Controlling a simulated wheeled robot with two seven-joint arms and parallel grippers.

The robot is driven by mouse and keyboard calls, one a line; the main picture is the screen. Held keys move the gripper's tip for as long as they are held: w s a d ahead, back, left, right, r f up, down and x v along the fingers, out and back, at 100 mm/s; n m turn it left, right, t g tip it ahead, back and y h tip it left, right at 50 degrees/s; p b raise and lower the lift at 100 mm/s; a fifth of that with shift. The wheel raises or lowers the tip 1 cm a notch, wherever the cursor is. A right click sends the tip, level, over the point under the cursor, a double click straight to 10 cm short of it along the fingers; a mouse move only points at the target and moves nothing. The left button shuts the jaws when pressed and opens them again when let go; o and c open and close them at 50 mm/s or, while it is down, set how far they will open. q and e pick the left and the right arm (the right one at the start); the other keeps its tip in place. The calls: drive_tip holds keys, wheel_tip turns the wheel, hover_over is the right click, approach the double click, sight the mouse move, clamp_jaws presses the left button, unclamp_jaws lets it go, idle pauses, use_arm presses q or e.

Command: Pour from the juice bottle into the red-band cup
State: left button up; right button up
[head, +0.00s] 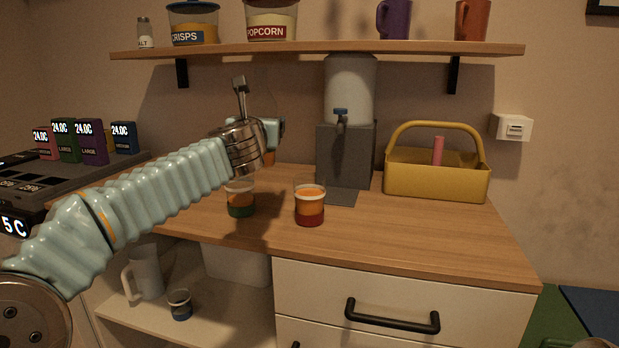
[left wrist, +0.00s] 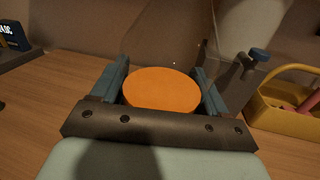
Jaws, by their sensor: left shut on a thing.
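My left gripper (head: 274,132) is at the middle of the counter, mostly hidden behind its own wrist. In the left wrist view the gripper (left wrist: 160,85) is shut on an orange round-topped thing (left wrist: 160,88), which appears to be the juice bottle. In the head view only a small orange part of it (head: 269,158) shows below the gripper. The red-band cup (head: 309,205) stands upright on the counter, right of and nearer than the gripper, with orange above its red band. My right gripper is out of view.
A grey dispenser (head: 345,155) stands behind the red-band cup, and a yellow basket (head: 437,180) is to its right. A wall shelf (head: 320,48) with jars and mugs overhangs the counter. A blue-band cup (head: 180,304) and a white jug (head: 146,275) stand below. The counter's front right is clear.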

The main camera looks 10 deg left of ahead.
sight(261, 99)
use_arm(q)
drive_tip(key=shift+r+n, duration=0.2)
drive_tip(key=shift+n, duration=0.1)
drive_tip(key=shift+r, duration=2.25)
